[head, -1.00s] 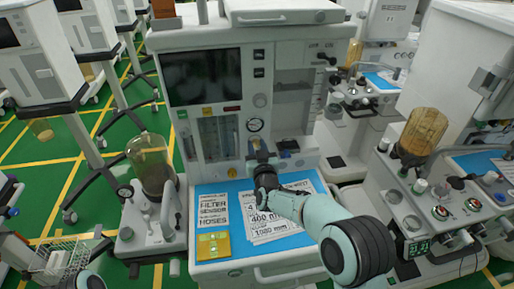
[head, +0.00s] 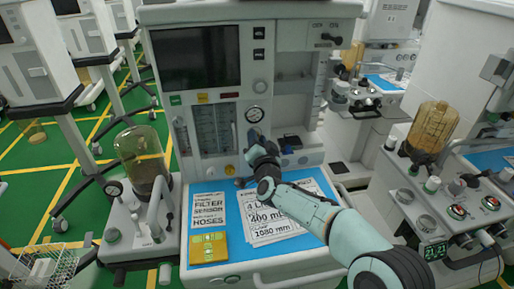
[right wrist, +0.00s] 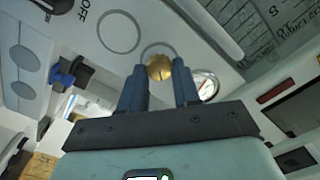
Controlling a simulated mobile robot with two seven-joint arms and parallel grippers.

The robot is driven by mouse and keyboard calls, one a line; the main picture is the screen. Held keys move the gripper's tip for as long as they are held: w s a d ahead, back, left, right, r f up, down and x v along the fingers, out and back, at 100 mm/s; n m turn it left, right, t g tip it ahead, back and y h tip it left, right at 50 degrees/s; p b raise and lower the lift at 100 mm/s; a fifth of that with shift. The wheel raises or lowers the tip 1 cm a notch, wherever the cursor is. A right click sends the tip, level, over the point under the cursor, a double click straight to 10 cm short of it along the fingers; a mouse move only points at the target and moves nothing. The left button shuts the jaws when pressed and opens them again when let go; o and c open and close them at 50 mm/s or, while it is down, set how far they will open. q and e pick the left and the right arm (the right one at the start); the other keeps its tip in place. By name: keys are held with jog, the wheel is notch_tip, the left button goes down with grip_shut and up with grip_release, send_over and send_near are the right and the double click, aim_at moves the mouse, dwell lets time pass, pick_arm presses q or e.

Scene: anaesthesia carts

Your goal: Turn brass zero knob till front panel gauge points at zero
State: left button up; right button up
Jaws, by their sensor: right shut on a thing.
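The brass zero knob (right wrist: 159,67) shows in the right wrist view as a small round gold knob on the pale front panel. My right gripper (right wrist: 160,80) has its two dark blue fingers on either side of it, shut on it. In the head view my right gripper (head: 255,136) reaches the panel just below the gauge, and the knob is hidden by it. The front panel gauge (head: 255,114) is a round white dial with a dark rim. It also shows, partly covered by a finger, in the right wrist view (right wrist: 207,86). Its needle is too small to read surely. My left gripper is out of view.
Below the panel is a blue work surface (head: 207,187) with printed sheets (head: 268,215) and a yellow pad (head: 208,247). A glass canister (head: 143,160) stands at the left. Another cart (head: 408,190) stands close to my right arm.

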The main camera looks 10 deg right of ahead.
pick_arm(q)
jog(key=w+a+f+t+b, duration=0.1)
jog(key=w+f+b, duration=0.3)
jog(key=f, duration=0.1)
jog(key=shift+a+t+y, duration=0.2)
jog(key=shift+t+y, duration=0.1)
pick_arm(e)
jog(key=shift+f+m, duration=0.1)
jog(key=shift+m, duration=3.2)
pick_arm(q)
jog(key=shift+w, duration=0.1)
pick_arm(e)
jog(key=o, duration=1)
jog(key=shift+o, duration=0.2)
jog(key=shift+s, duration=0.15)
